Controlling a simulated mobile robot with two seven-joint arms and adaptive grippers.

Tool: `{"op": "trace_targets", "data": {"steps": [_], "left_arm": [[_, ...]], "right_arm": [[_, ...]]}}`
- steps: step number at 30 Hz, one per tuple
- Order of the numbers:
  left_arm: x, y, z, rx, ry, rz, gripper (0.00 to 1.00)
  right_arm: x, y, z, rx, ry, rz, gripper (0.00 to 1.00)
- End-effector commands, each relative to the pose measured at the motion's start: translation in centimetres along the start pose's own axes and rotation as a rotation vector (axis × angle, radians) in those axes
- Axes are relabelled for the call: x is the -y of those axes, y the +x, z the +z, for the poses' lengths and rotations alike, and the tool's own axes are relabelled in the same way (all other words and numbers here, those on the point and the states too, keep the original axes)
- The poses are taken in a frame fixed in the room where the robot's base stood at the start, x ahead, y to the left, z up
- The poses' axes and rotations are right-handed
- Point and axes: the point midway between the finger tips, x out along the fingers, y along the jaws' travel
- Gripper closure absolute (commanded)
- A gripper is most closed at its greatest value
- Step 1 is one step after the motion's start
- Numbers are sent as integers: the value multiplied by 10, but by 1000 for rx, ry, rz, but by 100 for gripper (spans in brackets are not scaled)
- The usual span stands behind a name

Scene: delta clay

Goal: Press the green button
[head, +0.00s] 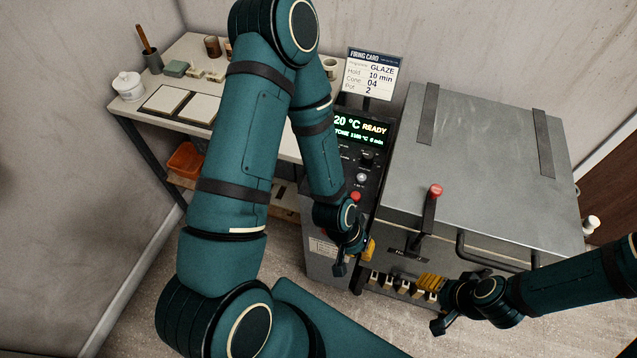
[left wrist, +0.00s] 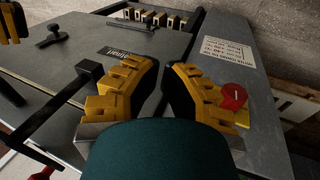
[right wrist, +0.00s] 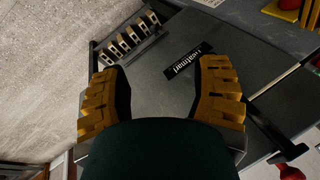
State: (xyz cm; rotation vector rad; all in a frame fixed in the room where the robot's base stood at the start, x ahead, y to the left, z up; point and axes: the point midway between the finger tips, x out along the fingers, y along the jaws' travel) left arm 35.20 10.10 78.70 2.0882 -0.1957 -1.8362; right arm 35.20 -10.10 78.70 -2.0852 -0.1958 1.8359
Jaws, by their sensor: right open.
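I cannot make out a green button in any view; my left arm hides part of the dark control panel (head: 372,170) in the head view. My left gripper (head: 366,251) is low in front of the panel, beside the kiln's front edge. In the left wrist view its yellow fingers (left wrist: 168,72) are close together with a narrow gap and nothing seen between them. My right gripper (head: 432,283) is open and empty at the kiln's front.
The grey kiln (head: 480,150) has a red-knobbed lever (head: 435,190) and a front handle (head: 490,252). A firing card (head: 371,75) stands behind the panel, whose display reads READY. A shelf table (head: 125,105) with pots is at the left.

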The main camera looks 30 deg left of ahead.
Motion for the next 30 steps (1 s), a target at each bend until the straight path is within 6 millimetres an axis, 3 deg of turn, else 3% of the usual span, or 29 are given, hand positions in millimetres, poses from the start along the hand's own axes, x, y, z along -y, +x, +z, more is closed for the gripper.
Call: {"op": "trace_targets", "data": {"steps": [1,3,5,10,15,21,30], "left_arm": [[1,-3,-4,-11,4,-9,100],[6,-10,-14,-44,16,-40,100],[13,-21,-29,-90,33,-89,100],[48,-78,-87,-257,108,-328,100],[82,-141,-127,-350,157,-582,100],[104,-186,-144,-369,171,-759,100],[109,-192,-146,-366,172,-791,100]], "right_arm": [[1,-2,0,0,0,0,16],[3,-7,-2,-2,1,0,0],[5,-15,-3,-5,1,-1,0],[15,-42,-11,-19,5,-2,0],[22,-62,-18,-31,8,-3,0],[26,-73,-21,-39,11,-3,0],[26,-73,-21,-39,11,-3,0]]}}
